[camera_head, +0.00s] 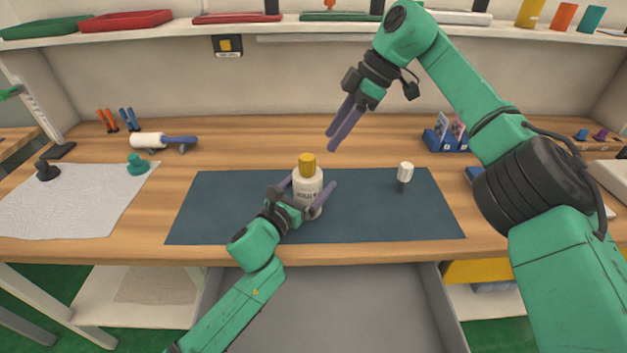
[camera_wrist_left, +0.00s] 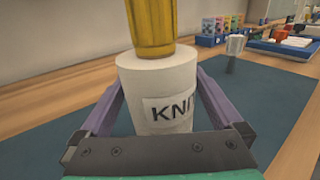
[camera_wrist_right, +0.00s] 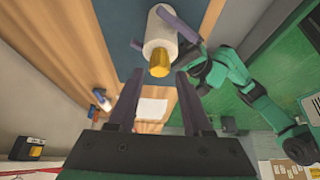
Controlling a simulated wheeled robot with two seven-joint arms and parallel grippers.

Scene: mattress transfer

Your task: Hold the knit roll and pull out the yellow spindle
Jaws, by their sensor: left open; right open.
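The knit roll (camera_head: 308,186) is a white upright cylinder with a printed label, standing on the dark blue mat (camera_head: 229,200). The yellow spindle (camera_head: 307,165) sticks out of its top. In the left wrist view the roll (camera_wrist_left: 157,90) stands between my fingers, with the spindle (camera_wrist_left: 151,28) above. My left gripper (camera_head: 309,190) is open around the roll, one finger on each side, with gaps showing. My right gripper (camera_head: 332,142) is open and empty, above and behind the roll to the right. The right wrist view shows the spindle (camera_wrist_right: 159,62) beyond my fingertips.
A small white-topped peg (camera_head: 405,175) stands on the mat to the right. A white roller with a blue handle (camera_head: 160,141) lies at the back left. A blue holder (camera_head: 447,138) stands at the back right.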

